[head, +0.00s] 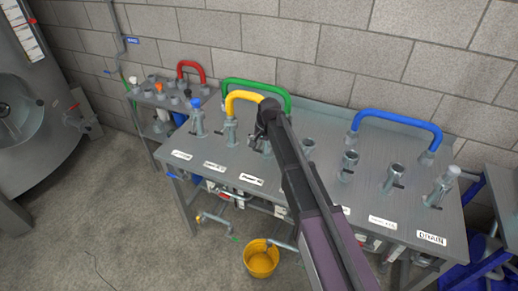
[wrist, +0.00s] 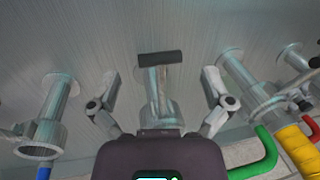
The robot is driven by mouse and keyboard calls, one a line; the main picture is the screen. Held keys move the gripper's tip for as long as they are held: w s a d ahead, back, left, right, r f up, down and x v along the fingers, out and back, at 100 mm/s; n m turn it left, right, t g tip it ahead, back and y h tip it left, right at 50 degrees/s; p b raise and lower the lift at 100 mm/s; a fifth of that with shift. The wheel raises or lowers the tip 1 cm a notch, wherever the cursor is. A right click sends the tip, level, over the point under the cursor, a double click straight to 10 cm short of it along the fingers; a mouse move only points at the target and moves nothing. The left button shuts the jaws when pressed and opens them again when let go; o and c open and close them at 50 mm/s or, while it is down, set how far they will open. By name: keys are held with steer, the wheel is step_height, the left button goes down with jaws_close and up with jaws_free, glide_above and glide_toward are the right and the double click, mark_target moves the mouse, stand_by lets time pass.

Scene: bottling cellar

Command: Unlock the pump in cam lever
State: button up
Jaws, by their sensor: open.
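A row of pipe ports with cam levers stands on the grey bench panel (head: 330,190). My gripper (head: 268,118) is over the third port from the left and hides most of it. In the wrist view my gripper (wrist: 160,78) is open, with one finger on each side of a metal port (wrist: 158,95). A dark lever bar (wrist: 160,58) lies across this port, between the fingertips. I see no finger closed on it. The white labels in front of the ports are too small to read, except the drain label (head: 431,238), so I cannot confirm which is pump in.
A yellow hose (head: 243,96) and a green hose (head: 262,84) arch close to my gripper. A blue hose (head: 395,115) arches at right and a red hose (head: 190,66) at back left. A yellow bucket (head: 261,262) is below the bench. A block wall stands behind.

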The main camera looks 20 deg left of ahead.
steer(key=shift+r, duration=0.1)
jaws_close()
stand_by(0.3)
steer(key=shift+a, duration=0.25)
steer(key=c, duration=1.1)
jaws_free()
steer(key=shift+d, duration=0.2)
steer(key=o, duration=1.1)
